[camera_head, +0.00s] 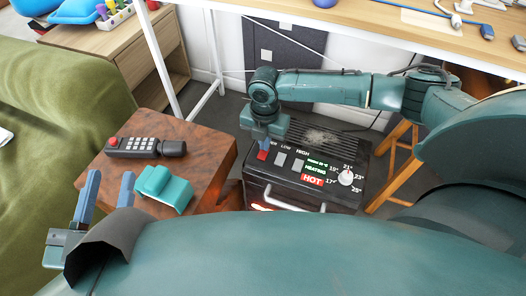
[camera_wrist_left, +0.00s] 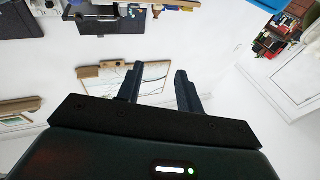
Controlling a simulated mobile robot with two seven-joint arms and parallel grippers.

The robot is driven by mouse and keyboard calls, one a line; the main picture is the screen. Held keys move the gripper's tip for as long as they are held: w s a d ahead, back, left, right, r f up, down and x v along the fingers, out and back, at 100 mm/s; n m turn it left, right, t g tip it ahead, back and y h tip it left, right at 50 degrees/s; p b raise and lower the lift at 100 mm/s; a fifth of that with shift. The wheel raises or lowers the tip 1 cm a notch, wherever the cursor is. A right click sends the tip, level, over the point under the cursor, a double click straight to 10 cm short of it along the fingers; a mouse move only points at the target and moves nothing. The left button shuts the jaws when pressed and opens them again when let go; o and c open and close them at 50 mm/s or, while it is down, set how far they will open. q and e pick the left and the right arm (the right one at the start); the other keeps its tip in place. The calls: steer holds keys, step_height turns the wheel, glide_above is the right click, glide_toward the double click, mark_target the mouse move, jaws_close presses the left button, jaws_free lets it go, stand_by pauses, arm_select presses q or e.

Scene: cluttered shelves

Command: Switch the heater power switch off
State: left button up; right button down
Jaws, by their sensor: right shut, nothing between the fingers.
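The heater (camera_head: 325,138) is a dark box on the floor at centre right. Its front panel has a red power switch (camera_head: 263,155) at the left, partly hidden by my right gripper, and paler LOW and HIGH switches. A green display reads HEATING, and a red label below it reads HOT. My right gripper (camera_head: 264,149) is shut and points down at the red switch; I cannot tell whether it touches. My left gripper (camera_head: 107,188) is open and empty at the lower left, away from the heater. Its two fingers also show apart in the left wrist view (camera_wrist_left: 159,88).
A brown wooden side table (camera_head: 211,152) stands left of the heater, with a black remote-like handset (camera_head: 138,147) and a teal object (camera_head: 163,188) on it. A temperature knob (camera_head: 346,177) and handle (camera_head: 290,199) are on the heater. A desk (camera_head: 360,28) is behind, a green sofa (camera_head: 50,100) at left.

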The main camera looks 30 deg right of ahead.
arm_select(q)
steer(key=shift+f, duration=0.15)
arm_select(e)
steer(key=shift+f, duration=0.35)
steer(key=shift+r+p, duration=0.5)
steer(key=shift+p, duration=0.05)
step_height(320, 180, up, 4)
steer(key=p, duration=0.5)
steer(key=shift+r+p, duration=0.95)
steer(key=shift+p, duration=0.2)
arm_select(q)
steer(key=shift+a+r+g+y, duration=0.15)
steer(key=shift+a+g+y, duration=0.2)
steer(key=shift+a+y, duration=0.2)
steer(key=shift+a+r+g+y, duration=0.15)
steer(key=shift+a+g+y, duration=0.25)
steer(key=shift+y, duration=0.25)
steer(key=shift+s, duration=0.1)
arm_select(e)
steer(key=shift+s, duration=0.1)
